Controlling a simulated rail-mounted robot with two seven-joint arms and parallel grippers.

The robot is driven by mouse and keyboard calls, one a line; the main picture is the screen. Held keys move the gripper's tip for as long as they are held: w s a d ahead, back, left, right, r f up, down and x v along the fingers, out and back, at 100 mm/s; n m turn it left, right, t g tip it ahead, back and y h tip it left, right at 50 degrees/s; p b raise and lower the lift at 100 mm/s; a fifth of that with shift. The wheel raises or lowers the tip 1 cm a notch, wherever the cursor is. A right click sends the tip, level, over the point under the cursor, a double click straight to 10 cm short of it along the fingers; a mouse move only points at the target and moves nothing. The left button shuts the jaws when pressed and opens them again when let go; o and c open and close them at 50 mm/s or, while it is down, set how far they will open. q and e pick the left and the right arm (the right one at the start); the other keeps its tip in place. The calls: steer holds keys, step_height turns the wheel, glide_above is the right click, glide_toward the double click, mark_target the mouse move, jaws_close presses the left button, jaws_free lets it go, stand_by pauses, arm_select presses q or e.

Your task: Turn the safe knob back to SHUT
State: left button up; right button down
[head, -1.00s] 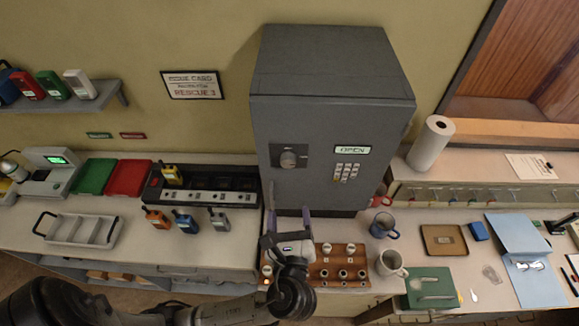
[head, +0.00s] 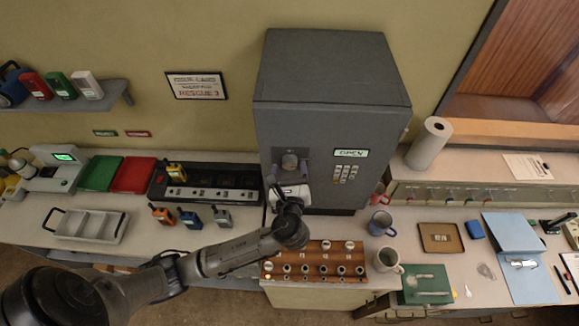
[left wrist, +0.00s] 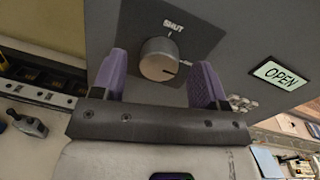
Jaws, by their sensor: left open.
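The grey safe (head: 330,120) stands against the wall with its door closed, and its display (head: 351,153) reads OPEN. The round silver knob (head: 289,160) sits on a dark plate on the safe's front. In the left wrist view the knob (left wrist: 159,59) has the word SHUT above it, and its pointer mark faces right, away from SHUT. My left gripper (head: 284,181) is open just below and in front of the knob. In the left wrist view its two purple fingers (left wrist: 160,78) stand either side of the knob, apart from it. My right gripper is not in view.
A keypad (head: 345,173) is right of the knob. Below the safe is a brown wooden key board (head: 318,257). Mugs (head: 381,223) stand to the right and a radio charger (head: 207,184) to the left. The space before the knob is clear except for my arm.

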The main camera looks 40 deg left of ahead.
arm_select(q)
steer(key=shift+w+a, duration=0.15)
steer(key=shift+w, duration=0.05)
steer(key=shift+c, duration=0.2)
steer(key=c, duration=0.9)
